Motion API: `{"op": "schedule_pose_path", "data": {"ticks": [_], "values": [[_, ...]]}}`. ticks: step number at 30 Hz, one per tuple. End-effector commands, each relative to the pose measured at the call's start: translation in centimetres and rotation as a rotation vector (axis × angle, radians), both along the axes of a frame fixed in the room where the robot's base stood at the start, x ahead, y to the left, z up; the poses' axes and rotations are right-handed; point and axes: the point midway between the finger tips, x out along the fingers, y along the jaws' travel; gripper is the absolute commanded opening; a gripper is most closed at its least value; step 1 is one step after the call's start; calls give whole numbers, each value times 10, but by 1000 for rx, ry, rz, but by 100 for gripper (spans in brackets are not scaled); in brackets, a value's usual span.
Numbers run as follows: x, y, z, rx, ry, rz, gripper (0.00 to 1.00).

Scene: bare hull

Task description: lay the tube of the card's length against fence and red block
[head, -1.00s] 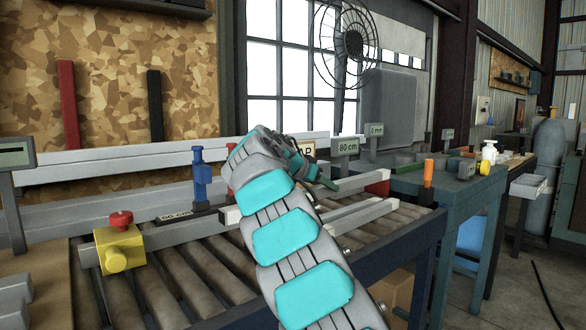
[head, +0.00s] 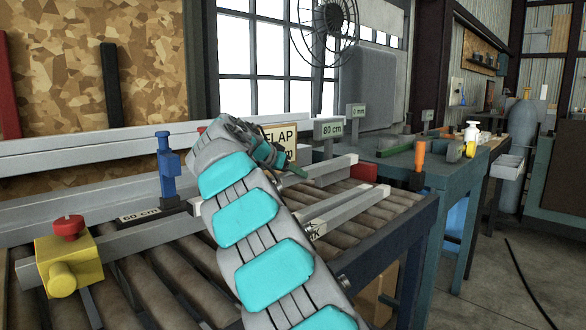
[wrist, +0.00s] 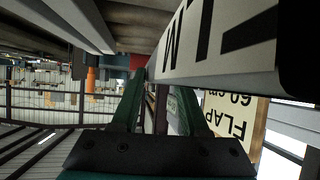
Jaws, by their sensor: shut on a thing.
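My gripper (head: 288,168) is over the roller bench, shut on a pale square tube (head: 332,165). In the wrist view, a pale bar with large black letters (wrist: 220,45) runs past my green fingers (wrist: 160,105). The red block (head: 363,170) is near the tube's right end; I cannot tell whether they touch. It shows small in the wrist view (wrist: 137,61). The card (head: 282,139) behind my gripper reads FLAP, and 60 cm in the wrist view. The pale fence (head: 60,209) runs along the bench's back. My arm hides the tube's middle.
Other pale tubes (head: 345,208) lie on the rollers, right of my arm. A blue clamp (head: 168,168) stands by a 60 cm label (head: 140,214). A yellow block with a red knob (head: 66,262) is at left. An orange post (head: 420,158) and an 80 cm sign (head: 331,129) stand at right.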

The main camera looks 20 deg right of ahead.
Motion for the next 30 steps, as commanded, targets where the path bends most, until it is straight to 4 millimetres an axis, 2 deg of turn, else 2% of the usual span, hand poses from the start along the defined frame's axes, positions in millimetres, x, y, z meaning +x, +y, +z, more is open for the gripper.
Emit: {"op": "schedule_pose_path", "data": {"ticks": [21, 30], "values": [[0, 0, -53, -1, -2, 0, 0], [0, 0, -60, -1, -3, 1, 0]]}}
